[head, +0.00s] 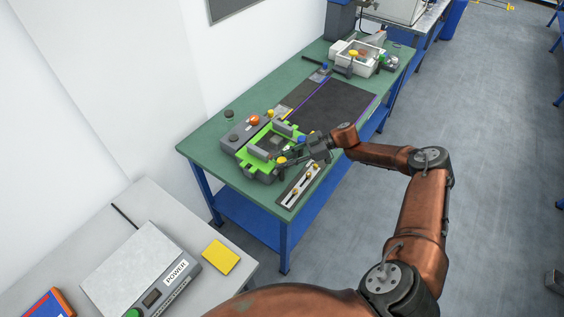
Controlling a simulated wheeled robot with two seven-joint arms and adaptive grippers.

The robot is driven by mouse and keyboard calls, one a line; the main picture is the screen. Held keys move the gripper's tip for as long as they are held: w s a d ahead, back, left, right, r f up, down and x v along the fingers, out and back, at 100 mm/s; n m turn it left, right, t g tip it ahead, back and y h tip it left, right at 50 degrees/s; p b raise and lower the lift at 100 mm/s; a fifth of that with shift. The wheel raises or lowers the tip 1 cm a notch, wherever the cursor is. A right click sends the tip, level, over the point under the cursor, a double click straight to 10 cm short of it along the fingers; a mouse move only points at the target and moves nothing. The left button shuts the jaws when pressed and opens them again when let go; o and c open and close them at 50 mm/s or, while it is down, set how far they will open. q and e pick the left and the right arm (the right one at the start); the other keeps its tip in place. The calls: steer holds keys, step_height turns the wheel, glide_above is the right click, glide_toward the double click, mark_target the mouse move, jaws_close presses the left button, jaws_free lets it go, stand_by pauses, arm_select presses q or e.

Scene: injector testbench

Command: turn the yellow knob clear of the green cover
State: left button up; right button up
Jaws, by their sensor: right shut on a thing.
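The green cover (258,150) sits on a dark grey testbench fixture on the green table. The yellow knob (282,160) shows at the near right side of the cover. My right gripper (288,157) reaches in from the right, with its fingers at the knob, and it is shut on the knob. The fingertips are small here and partly cover the knob's surroundings. I cannot tell the knob's exact turn angle or whether it overlaps the cover. My left gripper is not in view.
A slotted rail (299,187) lies at the table's near edge, close to my gripper. A dark mat (335,104) covers the middle of the green table (205,139). A white bin (357,58) stands at the far end. A grey table with a POWER box (140,268) is nearer, at left.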

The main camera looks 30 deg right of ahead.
stand_by(0.3)
steer(key=o, duration=1.2)
steer(key=shift+d, duration=0.15)
steer(key=v, duration=1.1)
steer(key=shift+d, duration=0.3)
steer(key=shift+s+r, duration=0.1)
steer(key=shift+r, duration=0.05)
